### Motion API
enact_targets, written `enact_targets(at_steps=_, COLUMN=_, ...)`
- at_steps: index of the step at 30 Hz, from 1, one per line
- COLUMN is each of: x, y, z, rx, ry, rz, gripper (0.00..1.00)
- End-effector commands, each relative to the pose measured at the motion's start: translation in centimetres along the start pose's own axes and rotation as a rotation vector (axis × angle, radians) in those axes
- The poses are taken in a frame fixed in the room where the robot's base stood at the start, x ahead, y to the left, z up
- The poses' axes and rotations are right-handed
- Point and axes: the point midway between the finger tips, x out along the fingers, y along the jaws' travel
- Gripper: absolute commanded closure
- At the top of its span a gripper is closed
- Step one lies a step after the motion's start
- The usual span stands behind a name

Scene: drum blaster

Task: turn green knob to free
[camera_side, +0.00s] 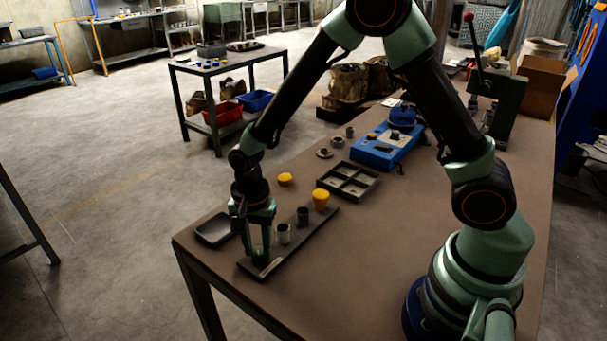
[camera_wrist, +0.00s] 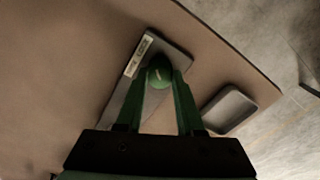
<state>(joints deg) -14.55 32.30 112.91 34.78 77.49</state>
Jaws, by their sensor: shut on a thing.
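The green knob (camera_wrist: 160,72) sits on a narrow dark plate (camera_wrist: 176,55), with a faint pale mark on its top. My gripper (camera_wrist: 163,75) is shut on the knob, one finger on each side. A pale label (camera_wrist: 137,57) with blurred lettering lies on the plate beside the knob. In the side view my gripper (camera_side: 260,252) points down at the near end of the plate (camera_side: 318,232). There the knob is hard to tell from the green fingers.
A shallow tray (camera_side: 213,230) lies just left of my gripper. A divided tray (camera_side: 348,182) and a blue box (camera_side: 383,150) stand farther back.

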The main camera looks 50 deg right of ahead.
Motion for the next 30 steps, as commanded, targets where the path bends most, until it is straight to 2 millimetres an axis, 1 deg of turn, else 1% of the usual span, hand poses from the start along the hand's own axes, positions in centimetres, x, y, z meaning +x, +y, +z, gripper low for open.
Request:
enact_targets(at_steps=8, x=-0.06, y=0.00, z=0.00, rx=-0.209, ry=0.000, rz=0.001, gripper=1.00)
enact_targets(at_steps=30, x=-0.09, y=0.00, z=0.00, rx=-0.913, ry=-0.001, rz=0.001, gripper=1.00)
